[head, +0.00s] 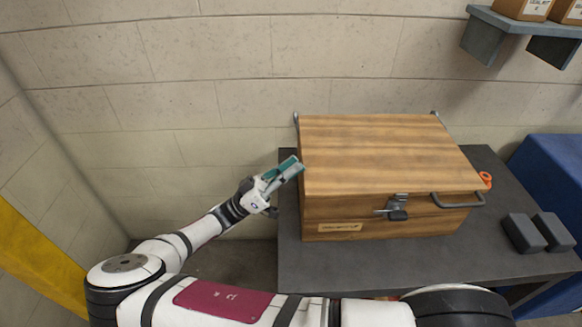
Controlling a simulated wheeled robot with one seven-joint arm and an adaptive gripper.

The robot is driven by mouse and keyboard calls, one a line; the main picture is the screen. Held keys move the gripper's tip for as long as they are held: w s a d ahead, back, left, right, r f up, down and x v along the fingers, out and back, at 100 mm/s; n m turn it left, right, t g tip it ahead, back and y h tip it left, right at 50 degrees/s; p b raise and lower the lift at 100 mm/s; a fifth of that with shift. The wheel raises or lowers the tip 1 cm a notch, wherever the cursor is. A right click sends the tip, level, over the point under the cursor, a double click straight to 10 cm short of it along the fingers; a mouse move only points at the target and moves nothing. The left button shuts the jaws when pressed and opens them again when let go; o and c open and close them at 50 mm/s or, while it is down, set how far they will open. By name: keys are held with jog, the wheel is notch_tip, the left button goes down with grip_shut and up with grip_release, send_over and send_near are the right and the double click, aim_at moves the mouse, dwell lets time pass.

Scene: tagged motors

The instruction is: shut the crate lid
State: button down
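The wooden crate (350,228) stands on a dark grey table. Its lid (385,155) lies flat over the top and looks down on the body, with a thin seam along the front. A metal latch (397,208) hangs at the front, and I cannot tell if it is fastened. My gripper (290,167) is at the crate's left side, its teal-padded fingers pointing at the lid's left edge. I cannot tell whether the fingertips touch the crate or how far apart they are. No object shows between them.
The table (300,254) has bare room in front of the crate. Two dark blocks (538,233) lie at its right. A small orange thing (485,180) shows behind the crate's right side. A blue container (555,170) stands at right. A shelf (530,25) holds boxes above.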

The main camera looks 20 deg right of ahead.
jog(key=shift+d+f, duration=0.1)
jog(key=shift+f, duration=0.35)
notch_tip(320, 180, up, 5)
jog(key=p, duration=0.2)
jog(key=w+b+v, duration=0.1)
jog(key=b+v, duration=0.2)
jog(key=v, duration=0.7)
jog(key=shift+w+f+b, duration=0.2)
jog(key=shift+b, duration=0.2)
